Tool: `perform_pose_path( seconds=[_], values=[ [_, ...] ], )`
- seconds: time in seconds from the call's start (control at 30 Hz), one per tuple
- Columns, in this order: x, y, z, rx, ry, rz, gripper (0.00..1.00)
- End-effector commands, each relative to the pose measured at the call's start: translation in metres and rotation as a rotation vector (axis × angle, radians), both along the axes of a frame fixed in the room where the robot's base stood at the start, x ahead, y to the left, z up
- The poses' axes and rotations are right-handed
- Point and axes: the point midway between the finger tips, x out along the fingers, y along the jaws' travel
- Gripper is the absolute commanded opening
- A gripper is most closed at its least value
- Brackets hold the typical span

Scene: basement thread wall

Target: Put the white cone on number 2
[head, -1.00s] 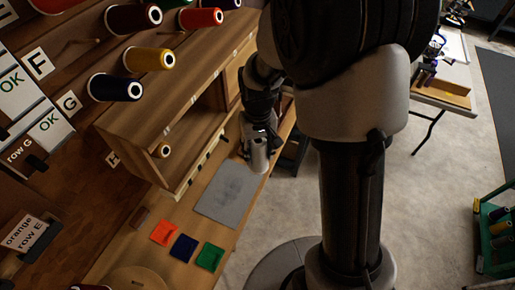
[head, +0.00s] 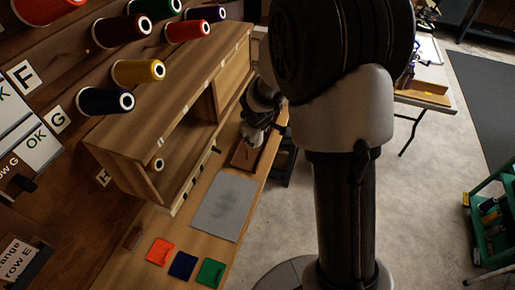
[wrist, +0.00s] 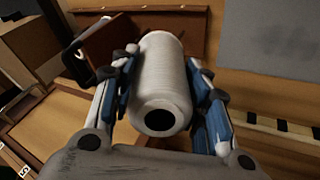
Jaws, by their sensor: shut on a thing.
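A white cone (wrist: 160,85) of thread fills the middle of the wrist view, its dark hollow end facing the camera. My gripper (wrist: 159,62) is shut on it, with a blue-sided finger along each side. In the head view my gripper (head: 251,136) is over the far end of the wooden bench, close to a brown wooden tray (head: 241,157). The cone cannot be made out clearly there. No number 2 can be read in either view.
An open wooden shelf unit (head: 168,128) stands left of my gripper. A grey mat (head: 225,207) and orange, blue and green squares (head: 160,251) lie nearer on the bench. Coloured cones (head: 138,72) stick out from the wall. A small label (wrist: 22,171) shows at the wrist view's lower left.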

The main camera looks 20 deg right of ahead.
Motion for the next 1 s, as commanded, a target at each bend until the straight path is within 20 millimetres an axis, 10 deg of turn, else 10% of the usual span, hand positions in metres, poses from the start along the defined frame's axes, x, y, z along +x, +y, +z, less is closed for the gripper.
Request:
perform_pose_path(
  seconds=[0.57, 1.0],
  values=[
    [0.028, 0.048, 0.019, 0.029, -0.427, 0.5, 0.11],
    [-0.027, 0.132, 0.06, 0.277, -0.793, 0.991, 0.11]
  ],
)
